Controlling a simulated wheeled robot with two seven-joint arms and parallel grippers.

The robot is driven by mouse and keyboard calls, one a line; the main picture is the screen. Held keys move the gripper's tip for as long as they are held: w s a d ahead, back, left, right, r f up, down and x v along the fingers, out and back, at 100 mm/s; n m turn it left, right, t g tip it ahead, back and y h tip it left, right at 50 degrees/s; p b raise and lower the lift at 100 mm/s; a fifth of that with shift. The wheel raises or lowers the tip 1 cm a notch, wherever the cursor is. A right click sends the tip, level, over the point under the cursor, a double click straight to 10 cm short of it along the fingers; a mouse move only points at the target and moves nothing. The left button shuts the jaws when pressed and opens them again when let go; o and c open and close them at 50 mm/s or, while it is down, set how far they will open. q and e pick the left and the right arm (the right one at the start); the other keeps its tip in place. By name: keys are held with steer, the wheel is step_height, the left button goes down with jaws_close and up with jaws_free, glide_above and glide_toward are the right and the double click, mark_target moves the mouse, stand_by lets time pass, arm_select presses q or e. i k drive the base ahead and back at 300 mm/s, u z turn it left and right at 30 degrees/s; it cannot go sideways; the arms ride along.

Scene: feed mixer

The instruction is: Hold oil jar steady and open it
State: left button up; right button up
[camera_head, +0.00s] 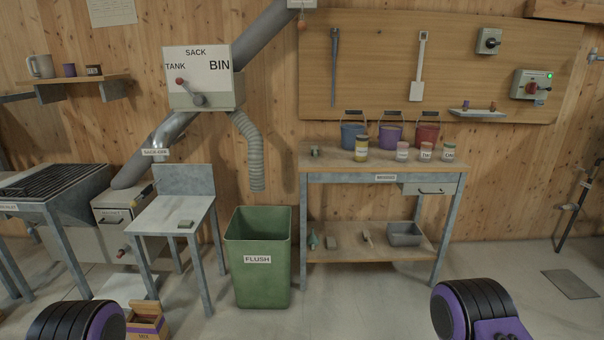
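Several small lidded jars stand upright on the bench top: one with a yellowish band (361,149), one with a pink lid (402,151), one with an orange-brown lid (426,152) and one with a green lid (449,153). The two at the right carry white labels too small to read surely, so I cannot tell which is the oil jar. All lids appear to be on. Black and purple parts of my arms show at the bottom left and bottom right. Neither gripper is in view, and nothing of mine touches the jars.
The bench (325,162) also bears blue (352,134), purple (390,136) and red (428,134) buckets behind the jars. A green FLUSH bin (258,280) stands left of it. A small table (172,212) is further left. Floor before the bench is clear.

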mark_target(361, 147)
steer(key=z, duration=0.3)
steer(key=i, duration=2.25)
steer(key=z, duration=0.35)
